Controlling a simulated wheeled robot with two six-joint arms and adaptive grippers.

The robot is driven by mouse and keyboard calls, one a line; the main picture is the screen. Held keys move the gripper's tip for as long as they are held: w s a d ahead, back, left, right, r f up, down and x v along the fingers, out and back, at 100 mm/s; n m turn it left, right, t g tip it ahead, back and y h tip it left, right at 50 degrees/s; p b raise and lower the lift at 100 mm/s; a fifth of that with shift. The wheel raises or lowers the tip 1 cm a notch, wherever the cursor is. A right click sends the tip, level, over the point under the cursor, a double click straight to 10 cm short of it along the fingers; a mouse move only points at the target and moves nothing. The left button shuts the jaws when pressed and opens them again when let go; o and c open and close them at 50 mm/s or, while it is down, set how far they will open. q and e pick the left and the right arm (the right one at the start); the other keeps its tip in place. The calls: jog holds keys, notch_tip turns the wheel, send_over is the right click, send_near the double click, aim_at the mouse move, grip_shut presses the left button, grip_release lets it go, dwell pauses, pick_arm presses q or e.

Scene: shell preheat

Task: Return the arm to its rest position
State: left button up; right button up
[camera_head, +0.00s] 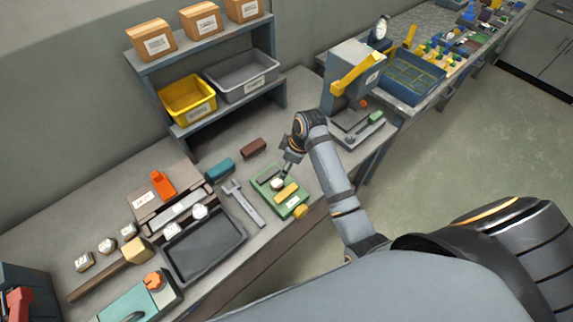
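One of my arms enters from the lower right and reaches over the bench; I take it as my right arm. Its gripper (284,172) points down at the green fixture (265,193), close to a small whitish round piece (277,184) there. The fingers are small and partly hidden, so I cannot tell whether they are open, or touching the piece. A yellow block (286,192) also sits on the fixture. My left gripper is not in view.
A grey wrench-like tool (242,202) and a dark tray (205,248) lie left of the fixture. Teal (220,169) and brown (253,148) blocks lie behind it. A grey machine with a yellow lever (356,73) stands right of the wrist. A shelf (205,45) stands at the back.

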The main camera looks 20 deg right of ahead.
jog(key=s+d+r+m+t+h, duration=0.1)
jog(key=s+d+m+h, duration=0.15)
jog(key=s+m, duration=0.45)
jog(key=s+d+r+m+t+h, duration=0.15)
jog(key=s+d, duration=0.25)
jog(key=s, duration=0.6)
jog(key=s+d+f+g+b, duration=0.1)
jog(key=s+d+f+b, duration=0.15)
jog(key=f, duration=1.35)
jog(key=s+d+f+g+b, duration=0.1)
jog(key=f+b, duration=0.2)
jog(key=f, duration=1.3)
jog(key=s+f+m+g+b, duration=0.1)
jog(key=s+f+b, duration=0.2)
jog(key=s+f, duration=1.5)
jog(key=shift+d+f+y, duration=0.3)
jog(key=shift+f+y, duration=0.1)
jog(key=shift+f, duration=0.1)
